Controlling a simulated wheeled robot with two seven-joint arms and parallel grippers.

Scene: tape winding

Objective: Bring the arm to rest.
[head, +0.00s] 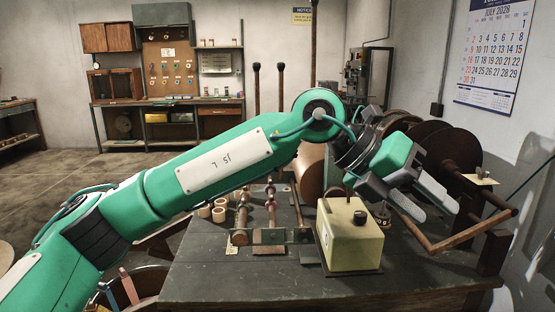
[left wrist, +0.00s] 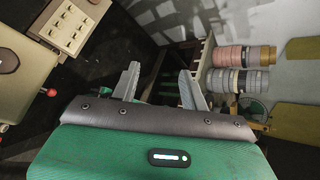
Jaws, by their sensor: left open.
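My left arm is green and crosses the head view from the lower left. Its gripper (head: 437,203) hangs over the right part of the dark worktable (head: 240,288), beyond a cream box with a dark knob (head: 350,238). The two grey fingers are apart with nothing between them. In the left wrist view the same gripper (left wrist: 160,85) shows both fingers spread and empty. My right gripper is in neither view.
A crank-like wooden bar (head: 450,238) and large dark discs (head: 432,148) are close to the gripper. Upright posts and several small rolls (head: 219,211) stand on the table. The left wrist view shows stacked pink and grey rolls (left wrist: 243,56). Open floor lies at the left.

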